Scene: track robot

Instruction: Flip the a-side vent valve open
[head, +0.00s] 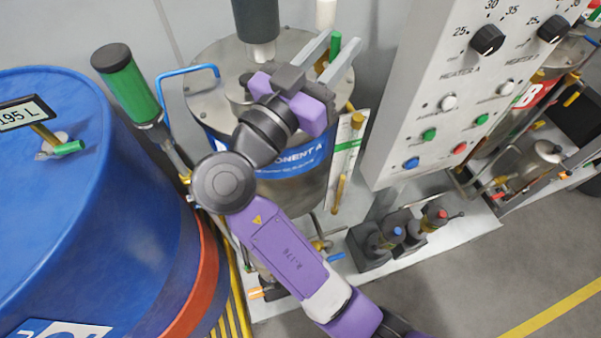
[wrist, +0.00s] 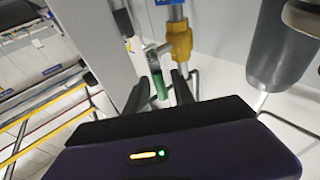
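The a-side vent valve shows in the wrist view as a brass body (wrist: 180,42) on a pipe, with a green lever handle (wrist: 159,86) hanging down beside it. In the head view the green handle (head: 335,44) shows behind the tank labelled Component A (head: 300,160), between my fingers. My gripper (head: 339,41) is open above the tank's lid. In the wrist view its two dark fingers (wrist: 159,78) stand on either side of the green handle, with visible gaps. Whether the handle is deep enough between the fingertips is hard to tell.
A big blue drum (head: 90,220) with another small green handle (head: 68,147) stands at the left. A green cylinder (head: 127,85) rises beside the tank. The heater control panel (head: 430,110) stands close at the right.

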